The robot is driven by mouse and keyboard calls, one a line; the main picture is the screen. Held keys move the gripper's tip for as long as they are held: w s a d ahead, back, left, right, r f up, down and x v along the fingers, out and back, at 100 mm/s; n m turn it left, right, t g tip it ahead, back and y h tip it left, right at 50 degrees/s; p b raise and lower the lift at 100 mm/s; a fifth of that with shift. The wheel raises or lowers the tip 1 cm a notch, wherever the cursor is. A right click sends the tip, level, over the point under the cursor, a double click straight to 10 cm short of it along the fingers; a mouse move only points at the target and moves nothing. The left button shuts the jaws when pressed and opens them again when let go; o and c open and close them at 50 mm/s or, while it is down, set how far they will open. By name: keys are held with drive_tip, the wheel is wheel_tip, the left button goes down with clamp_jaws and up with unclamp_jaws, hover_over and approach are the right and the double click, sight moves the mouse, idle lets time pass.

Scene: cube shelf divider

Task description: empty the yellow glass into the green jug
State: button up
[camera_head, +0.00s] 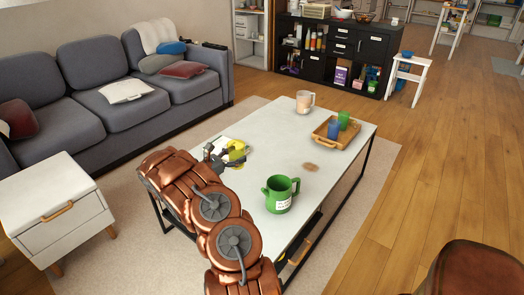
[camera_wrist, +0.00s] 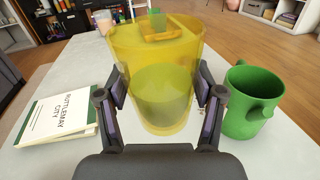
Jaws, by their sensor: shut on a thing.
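The yellow glass (camera_wrist: 155,85) is see-through and stands between my gripper's fingers in the wrist view, with liquid visible in its lower part. My gripper (camera_wrist: 158,100) is shut on it, one finger on each side. In the head view the yellow glass (camera_head: 236,151) shows at the table's left side, partly hidden by my gripper (camera_head: 222,158). The green jug (camera_head: 281,194) stands upright on the white table, to the right of my gripper and apart from it. In the wrist view the green jug (camera_wrist: 247,103) is right of the glass.
A book (camera_wrist: 58,117) lies on the table left of the glass. A wooden tray (camera_head: 349,141) holds a blue cup (camera_head: 333,129) and a green cup (camera_head: 343,120). A light mug (camera_head: 304,101) stands at the table's far end. A brown patch (camera_head: 310,167) lies right of centre.

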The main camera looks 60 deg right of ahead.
drive_tip(key=s+d+f+m+y+b, duration=0.1)
drive_tip(key=s+d+m+b, duration=0.1)
drive_tip(key=s+m, duration=0.3)
drive_tip(key=s+d+f+m+g+y+b, duration=0.1)
drive_tip(key=s+d+m+b, duration=0.1)
drive_tip(key=s+m+b, duration=0.3)
drive_tip(key=shift+s+d+f+m, duration=0.3)
drive_tip(key=shift+f+m, duration=0.1)
drive_tip(key=shift+m, duration=0.4)
drive_tip(key=shift+s+a+m+b, duration=0.15)
drive_tip(key=shift+m+b, duration=0.35)
drive_tip(key=shift+b, duration=0.85)
drive_tip(key=shift+s+a+r+m+b, duration=0.1)
drive_tip(key=shift+r+m+b, duration=0.25)
drive_tip(key=shift+m+b, duration=1.35)
drive_tip(key=shift+s+n+t+b, duration=0.1)
drive_tip(key=shift+n+t+b, duration=0.2)
drive_tip(key=shift+b, duration=1.65)
drive_tip(key=shift+s+a+r+m+b, duration=0.15)
drive_tip(key=shift+m+b, duration=0.4)
drive_tip(key=shift+b, duration=0.8)
drive_tip(key=shift+s+a+r+m+b, duration=0.15)
drive_tip(key=shift+m+b, duration=0.4)
drive_tip(key=shift+b, duration=0.8)
